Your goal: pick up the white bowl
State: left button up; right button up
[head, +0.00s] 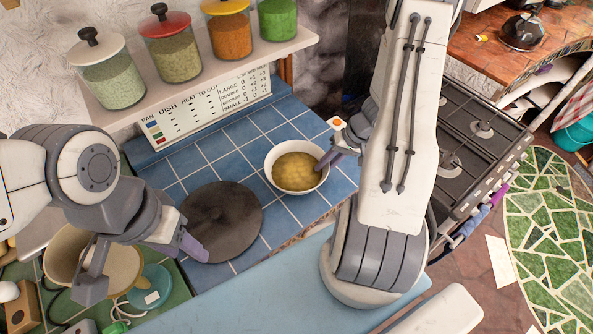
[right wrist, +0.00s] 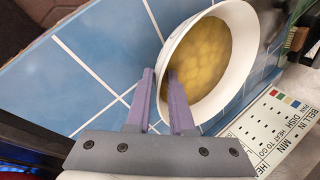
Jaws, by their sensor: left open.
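The white bowl (head: 268,163), with yellow, lumpy-looking contents, stands upright on the blue tiled counter (head: 200,160). My right gripper (head: 326,162) is at the bowl's right rim in the head view. In the right wrist view the bowl (right wrist: 222,112) shows large, and the fingers of my right gripper (right wrist: 161,90) straddle its rim, one inside and one outside. Whether they press on the wall cannot be told. My left gripper (head: 142,268) is open and empty at the lower left, apart from the bowl.
A dark round plate (head: 225,220) lies left of the bowl. Lidded jars (head: 170,45) stand on a shelf behind. A beige pot (head: 72,250) is near my left gripper. A black stove top (head: 465,130) is at the right. Bare tiles lie left of and behind the bowl.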

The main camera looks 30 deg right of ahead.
jog(key=shift+x, duration=1.2)
grip_shut()
dwell(0.5)
